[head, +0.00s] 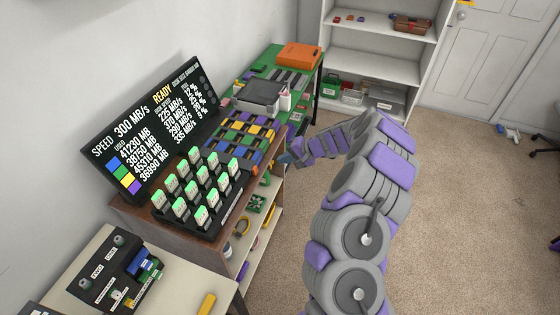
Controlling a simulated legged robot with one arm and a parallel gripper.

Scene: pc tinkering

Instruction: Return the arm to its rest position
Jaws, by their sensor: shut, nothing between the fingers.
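My arm (350,215) rises from the bottom right in grey and purple. It bends at the top and reaches back left toward the bench. My gripper (286,158) is at the arm's far end, beside the right edge of the wooden bench (125,213). It is shut with nothing in it. Its fingertips are small in this view, and I cannot tell whether they touch the bench edge.
On the bench stand a display panel (150,128), a rack of green-topped modules (205,225) and a grid of coloured blocks (238,140). A white shelf (385,62) and door (510,50) stand behind. The carpet (460,200) at right is mostly free.

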